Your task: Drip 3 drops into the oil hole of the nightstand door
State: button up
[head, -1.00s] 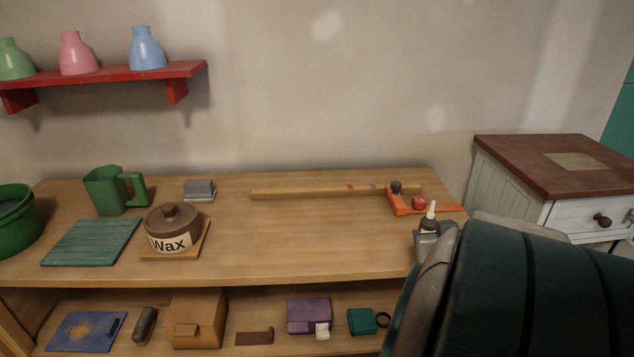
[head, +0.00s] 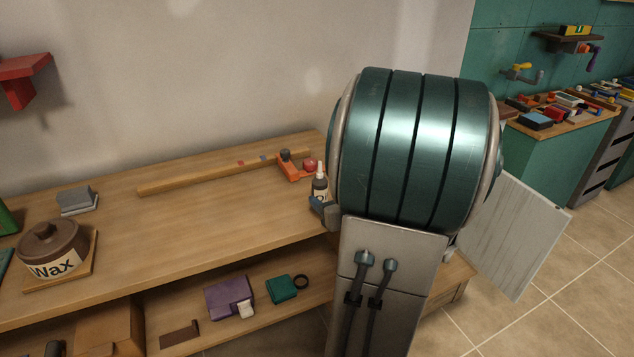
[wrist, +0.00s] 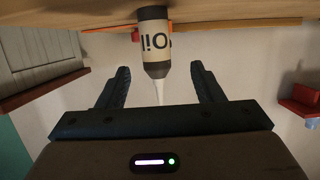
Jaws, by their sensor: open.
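The oil bottle (head: 320,187), with a dark body, pale label and white nozzle, stands upright at the right end of the workbench. In the wrist view, which is upside down, the bottle (wrist: 154,38) is centred ahead of my gripper (wrist: 160,70). My gripper's fingers are apart, one on each side of the nozzle, with gaps to both. In the head view one blue-grey finger (head: 322,208) shows beside the bottle. The nightstand door (head: 512,238), a whitish panel, hangs open at the right. My arm hides most of the nightstand; the oil hole is not visible.
A long wooden strip (head: 210,175) lies along the back of the workbench (head: 200,220). A wax pot (head: 50,250) stands at left. Tiled floor (head: 590,270) is free at the right.

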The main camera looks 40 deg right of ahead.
aim_at(317, 186)
jog(key=shift+w+f+p, duration=0.1)
jog(key=shift+w+p, duration=0.55)
jog(key=shift+p, duration=1.15)
jog(key=shift+w+d+f, duration=0.15)
jog(key=shift+w+f, duration=0.15)
jog(key=shift+w, duration=0.2)
jog(key=shift+w+d+f, duration=0.15)
jog(key=shift+w+f, duration=0.15)
jog(key=shift+w, duration=0.15)
jog(key=shift+d+x, duration=0.2)
jog(key=shift+x, duration=1.35)
jog(key=shift+d+x, duration=0.15)
jog(key=shift+x, duration=1.4)
jog(key=shift+s, duration=0.15)
jog(key=c, duration=1.2)
jog(key=shift+r, duration=0.1)
